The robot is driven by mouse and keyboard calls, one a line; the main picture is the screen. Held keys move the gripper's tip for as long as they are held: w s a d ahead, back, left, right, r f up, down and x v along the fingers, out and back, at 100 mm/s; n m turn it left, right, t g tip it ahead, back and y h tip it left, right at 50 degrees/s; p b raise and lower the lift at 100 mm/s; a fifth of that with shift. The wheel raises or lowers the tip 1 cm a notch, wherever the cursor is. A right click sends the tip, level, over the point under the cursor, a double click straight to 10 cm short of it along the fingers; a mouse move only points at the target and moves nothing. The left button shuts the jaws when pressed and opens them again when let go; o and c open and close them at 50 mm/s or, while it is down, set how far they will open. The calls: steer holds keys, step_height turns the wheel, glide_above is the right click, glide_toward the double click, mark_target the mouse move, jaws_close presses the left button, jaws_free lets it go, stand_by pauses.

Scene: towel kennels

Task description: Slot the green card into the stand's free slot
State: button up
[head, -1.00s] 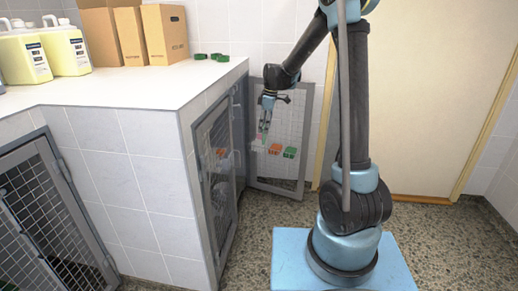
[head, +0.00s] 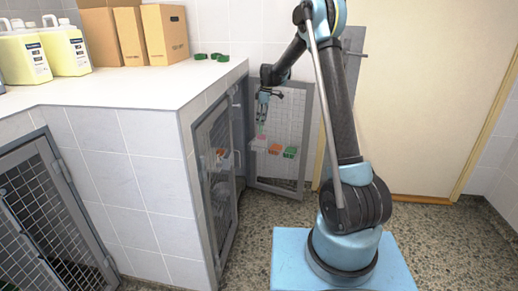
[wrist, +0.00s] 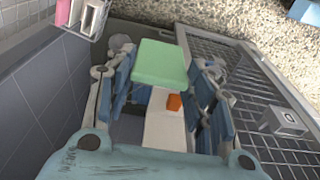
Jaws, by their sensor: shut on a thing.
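The pale green card (wrist: 160,63) is between the fingers of my gripper (wrist: 160,95) in the wrist view, broad face toward the camera. My gripper (head: 262,120) points down in front of the open mesh door in the head view; the card is too small to make out there. A small white rack with a pink piece (wrist: 92,15), which looks like the stand, is at the top left of the wrist view, apart from the card. A pale pink and white thing (head: 259,143) below my gripper may be the same rack. Its free slot cannot be made out.
An orange block (head: 275,149) and a green block (head: 290,152) are beside the rack, near the mesh door (head: 296,110). The tiled counter (head: 150,95) and another mesh door (head: 215,180) stand to the left. Green pieces, boxes and yellow jugs are on the counter.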

steer(key=w+a+f, duration=0.1)
steer(key=w, duration=0.8)
steer(key=w+a+f, duration=0.2)
steer(key=w, duration=0.7)
steer(key=shift+a+f, duration=0.1)
